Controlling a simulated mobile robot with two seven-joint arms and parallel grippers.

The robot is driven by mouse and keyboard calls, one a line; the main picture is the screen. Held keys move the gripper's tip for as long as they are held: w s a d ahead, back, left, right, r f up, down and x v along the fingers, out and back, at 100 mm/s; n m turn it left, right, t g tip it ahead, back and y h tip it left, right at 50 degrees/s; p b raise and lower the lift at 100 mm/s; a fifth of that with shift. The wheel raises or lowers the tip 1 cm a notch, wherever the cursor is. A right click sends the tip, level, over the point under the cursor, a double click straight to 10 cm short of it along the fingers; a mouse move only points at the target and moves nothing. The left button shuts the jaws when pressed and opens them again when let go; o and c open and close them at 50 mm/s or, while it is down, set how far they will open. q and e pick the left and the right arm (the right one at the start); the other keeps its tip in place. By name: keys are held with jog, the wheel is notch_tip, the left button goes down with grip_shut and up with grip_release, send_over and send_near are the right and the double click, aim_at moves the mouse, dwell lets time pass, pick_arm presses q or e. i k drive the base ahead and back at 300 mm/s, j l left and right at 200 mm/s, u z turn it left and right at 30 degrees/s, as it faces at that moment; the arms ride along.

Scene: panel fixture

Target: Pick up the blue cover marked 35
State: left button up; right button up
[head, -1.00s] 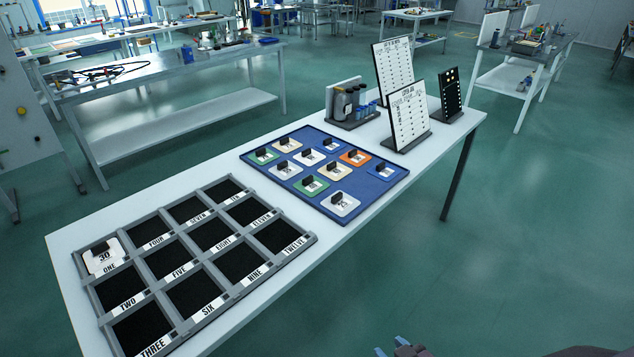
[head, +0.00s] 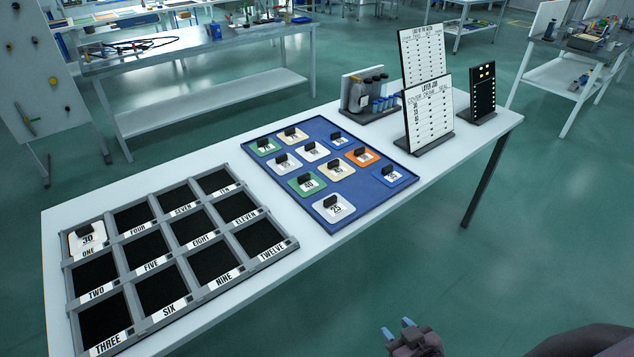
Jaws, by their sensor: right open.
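A blue tray (head: 301,200) on the table holds several covers with black handles. One blue cover (head: 389,178) lies near the tray's right corner; its number looks like 35 but is too small to read surely. Another blue cover (head: 339,143) lies near the tray's far edge, its number unreadable. My right gripper (head: 397,328) is at the bottom of the view, in front of the table and over the floor, well short of the tray. It is open and empty, its blue fingertips apart. My left gripper is out of view.
A grey panel (head: 282,247) with compartments labelled ONE to TWELVE lies on the left; a cover marked 30 (head: 86,240) sits in ONE. Upright sign boards (head: 429,115), a black board (head: 483,90) and a bottle rack (head: 368,114) stand behind the tray.

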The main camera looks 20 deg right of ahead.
aim_at(390, 174)
jog(key=l+u, duration=0.1)
jog(key=l, duration=1.35)
